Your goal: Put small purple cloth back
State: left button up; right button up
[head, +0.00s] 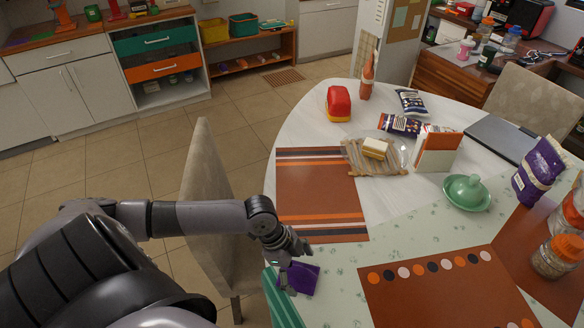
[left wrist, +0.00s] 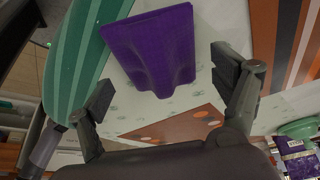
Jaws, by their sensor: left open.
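The small purple cloth (head: 304,279) lies at the near left edge of the table, on the pale patterned cover. In the left wrist view the purple cloth (left wrist: 150,45) is a flat square with raised folds on its near side. My left gripper (head: 287,262) is right over the cloth and hides part of it in the head view. Its two fingers (left wrist: 163,80) are wide apart, with the folded part of the cloth between them. I see no finger closed on the cloth. My right gripper is not in view.
A green striped cloth (head: 283,302) hangs at the table edge beside the purple one. A chair (head: 200,215) stands left. A green lidded dish (head: 466,193) and several packages are farther off.

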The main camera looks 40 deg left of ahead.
pick_arm(q)
jog(key=v, duration=1.1)
jog(key=shift+a+r, duration=0.2)
jog(key=shift+r, duration=0.1)
jog(key=s+d+p, duration=0.4)
jog(key=s+d, duration=0.6)
jog(key=s, duration=0.2)
jog(key=shift+s, duration=0.25)
dwell(0.3)
